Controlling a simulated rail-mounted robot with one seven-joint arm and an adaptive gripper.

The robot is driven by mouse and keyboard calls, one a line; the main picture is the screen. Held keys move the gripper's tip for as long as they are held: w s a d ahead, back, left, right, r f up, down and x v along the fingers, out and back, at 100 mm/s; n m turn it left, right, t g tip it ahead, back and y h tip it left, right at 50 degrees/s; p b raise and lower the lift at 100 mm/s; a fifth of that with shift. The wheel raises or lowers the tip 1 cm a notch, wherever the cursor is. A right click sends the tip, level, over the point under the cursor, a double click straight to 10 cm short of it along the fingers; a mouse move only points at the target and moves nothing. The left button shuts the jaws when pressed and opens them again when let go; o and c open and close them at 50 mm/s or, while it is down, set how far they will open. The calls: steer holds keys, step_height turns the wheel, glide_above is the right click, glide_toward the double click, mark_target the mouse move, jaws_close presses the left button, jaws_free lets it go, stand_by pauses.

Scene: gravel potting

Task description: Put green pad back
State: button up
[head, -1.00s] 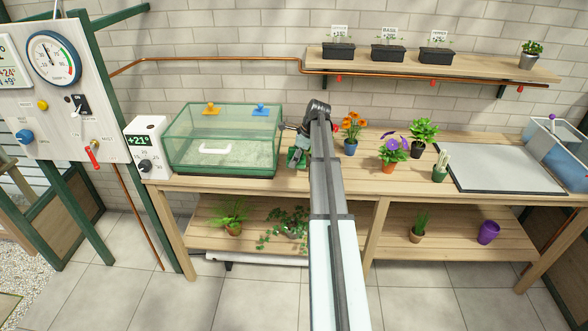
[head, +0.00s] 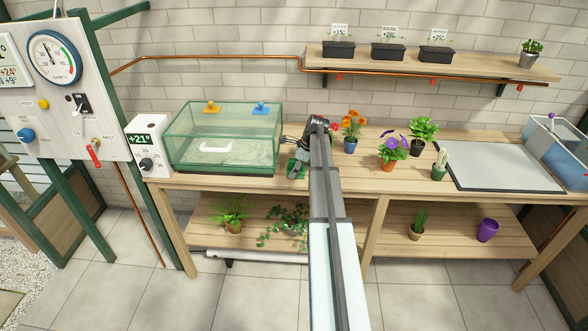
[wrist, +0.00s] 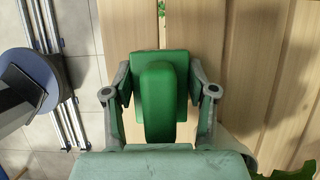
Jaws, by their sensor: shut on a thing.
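The green pad (wrist: 157,100) shows in the wrist view as a bright green upright grip on a flat green base. In the head view my gripper (head: 297,167) is at the bench's front, just right of the glass box. There the pad is mostly hidden by my gripper and arm. I cannot tell whether the pad's base touches the bench top.
Potted orange (head: 350,147) and purple (head: 392,168) flowers stand to the right. A grey mat (head: 500,168) lies farther right. The wooden bench's (head: 350,178) front edge is close.

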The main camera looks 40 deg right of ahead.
steer(key=o, duration=1.2)
steer(key=b+v, duration=0.2)
steer(key=v, duration=1)
steer(key=shift+r+b, duration=0.15)
steer(key=shift+b, duration=0.15)
